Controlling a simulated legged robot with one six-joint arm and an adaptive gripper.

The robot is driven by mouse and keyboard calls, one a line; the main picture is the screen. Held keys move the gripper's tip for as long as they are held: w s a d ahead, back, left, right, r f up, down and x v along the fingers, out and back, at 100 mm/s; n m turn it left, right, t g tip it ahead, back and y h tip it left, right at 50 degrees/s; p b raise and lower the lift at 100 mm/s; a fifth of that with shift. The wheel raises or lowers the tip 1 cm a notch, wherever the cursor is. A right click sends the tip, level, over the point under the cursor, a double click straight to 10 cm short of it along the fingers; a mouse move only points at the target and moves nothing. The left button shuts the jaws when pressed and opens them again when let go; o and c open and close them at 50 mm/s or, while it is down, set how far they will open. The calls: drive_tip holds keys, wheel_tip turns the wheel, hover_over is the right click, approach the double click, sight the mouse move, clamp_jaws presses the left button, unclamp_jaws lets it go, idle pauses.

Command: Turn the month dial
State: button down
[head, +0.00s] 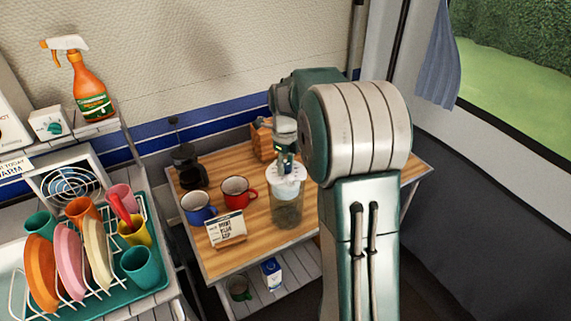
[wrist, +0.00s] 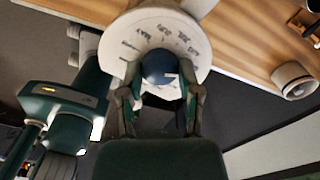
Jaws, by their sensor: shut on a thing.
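The month dial (wrist: 158,62) is a dark blue knob with a pale pointer mark at the middle of a white round lid (wrist: 205,62) with dark printed marks. In the head view, the white lid (head: 287,180) tops a clear jar (head: 287,212) standing upright on the wooden table. My gripper (head: 286,158) is above the lid, pointing down. In the wrist view, the fingers of my gripper (wrist: 160,92) are shut on the dial, one on each side.
A red mug (head: 238,193), a blue mug (head: 199,209) and a small card (head: 226,232) stand left of the jar on the table (head: 270,248). A dark coffee press (head: 187,168) and a wooden block (head: 263,141) are behind. A dish rack (head: 150,215) is farther left.

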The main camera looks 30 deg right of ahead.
drive_tip(key=c, duration=0.6)
unclamp_jaws()
drive_tip(key=shift+f, duration=0.1)
drive_tip(key=shift+o, duration=0.2)
wheel_tip(320, 180, up, 12)
drive_tip(key=shift+w, duration=0.1)
